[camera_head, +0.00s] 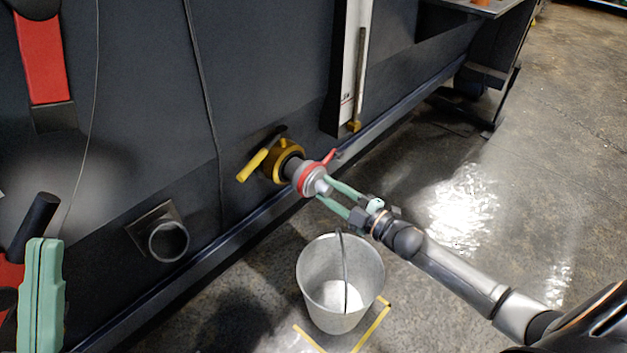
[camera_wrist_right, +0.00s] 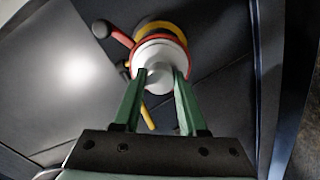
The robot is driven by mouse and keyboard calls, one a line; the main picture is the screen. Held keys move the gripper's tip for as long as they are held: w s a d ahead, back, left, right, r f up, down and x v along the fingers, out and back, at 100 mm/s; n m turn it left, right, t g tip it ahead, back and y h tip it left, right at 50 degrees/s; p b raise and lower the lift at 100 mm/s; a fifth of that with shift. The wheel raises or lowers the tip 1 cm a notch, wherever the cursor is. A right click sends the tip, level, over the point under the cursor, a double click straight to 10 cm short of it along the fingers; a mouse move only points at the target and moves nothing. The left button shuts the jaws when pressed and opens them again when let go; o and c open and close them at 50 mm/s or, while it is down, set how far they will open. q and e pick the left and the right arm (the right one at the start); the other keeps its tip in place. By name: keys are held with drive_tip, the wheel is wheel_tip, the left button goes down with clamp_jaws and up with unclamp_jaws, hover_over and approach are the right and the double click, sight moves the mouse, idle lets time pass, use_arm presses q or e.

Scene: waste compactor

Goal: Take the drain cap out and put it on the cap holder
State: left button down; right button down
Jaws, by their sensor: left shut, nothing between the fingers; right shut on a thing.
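The drain cap (camera_head: 318,181), silver-grey with a red ring, is at the end of the drain pipe behind a yellow valve (camera_head: 281,160). My right gripper (camera_head: 325,189) is shut on the cap, a finger on either side of its grey knob. In the right wrist view the cap (camera_wrist_right: 158,55) sits between the green fingertips (camera_wrist_right: 161,80) and hides most of the pipe. A short round socket on a square plate (camera_head: 168,240), perhaps the cap holder, is on the dark wall to the left. My left gripper (camera_head: 42,295) is shut and empty at the far left.
A metal bucket (camera_head: 340,285) stands on the floor below the drain, inside yellow floor marks. The valve's yellow handle (camera_head: 252,165) sticks out left, and a red lever (camera_head: 329,157) is beside the cap. The concrete floor at right is clear.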

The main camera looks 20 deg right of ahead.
drive_tip(key=shift+s+d+p, duration=0.15)
drive_tip(key=shift+s+p, duration=0.2)
drive_tip(key=shift+s, duration=0.05)
idle(0.7)
drive_tip(key=shift+s+d+r, duration=0.1)
drive_tip(key=shift+s+d, duration=0.05)
drive_tip(key=shift+s, duration=0.15)
drive_tip(key=p+v, duration=0.3)
drive_tip(key=v, duration=0.3)
idle(0.9)
idle(1.4)
